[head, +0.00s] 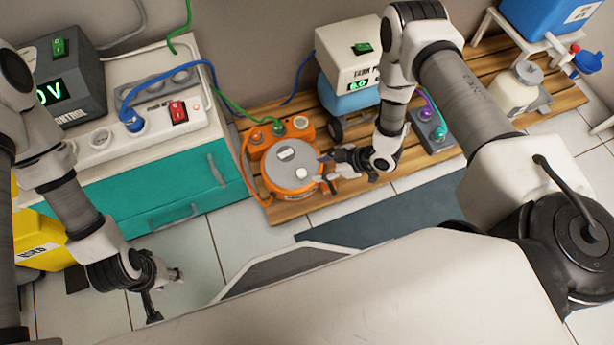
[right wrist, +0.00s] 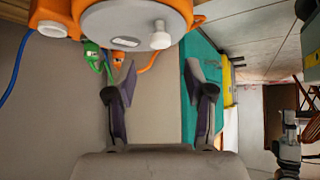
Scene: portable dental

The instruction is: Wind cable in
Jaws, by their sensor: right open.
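The orange cable reel (head: 294,186) with a grey disc (head: 291,158) on top stands on the wooden pallet. A white crank knob (right wrist: 160,39) sticks up from the disc in the right wrist view. An orange cable (head: 244,165) curves along the reel's left side. My right gripper (head: 327,168) is open and empty at the reel's right side, its fingers apart in the right wrist view (right wrist: 160,88). The head view does not show clearly whether it touches the reel. My left gripper (head: 168,294) is open and empty, low over the floor at the left.
The teal cabinet (head: 150,195) with a white power strip (head: 145,130) and a control box (head: 65,90) stands left of the reel. A white and blue unit (head: 348,60), a grey socket box (head: 430,130) and a bottle (head: 518,90) stand right.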

